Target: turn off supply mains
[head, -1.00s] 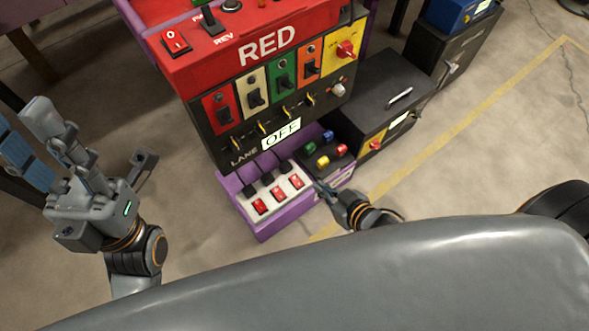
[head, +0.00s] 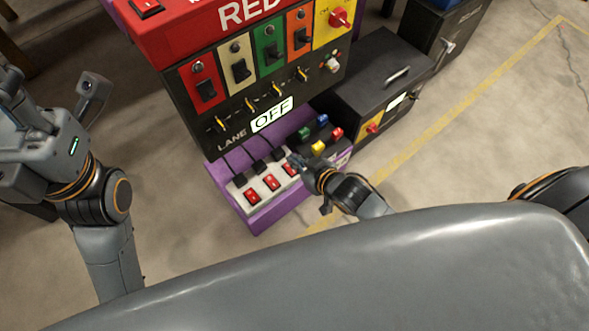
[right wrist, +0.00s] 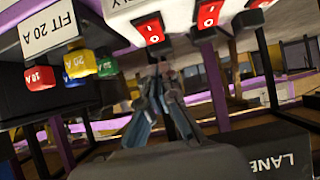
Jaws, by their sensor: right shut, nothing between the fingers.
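A white strip (head: 237,189) with three red rocker switches lies on the purple base. The rockers are the left (head: 251,196), middle (head: 271,182) and right one (head: 290,168). In the right wrist view the strip (right wrist: 118,12) shows upside down, with label letters ending in "LY". My right gripper (head: 298,163) is shut and empty, its tips close to the right rocker (right wrist: 150,27); I cannot tell whether they touch. The closed fingers (right wrist: 158,80) show in the wrist view. My left gripper (head: 52,88) is open and empty at the left, away from the panel.
Behind the strip stands a black panel (head: 205,128) with coloured switches and an "OFF" sign (head: 272,114). Coloured plug blocks (head: 318,146) sit right of the strip. A black box (head: 385,75) with a small red knob (head: 373,127) stands further right. Black plugs and leads edge the strip.

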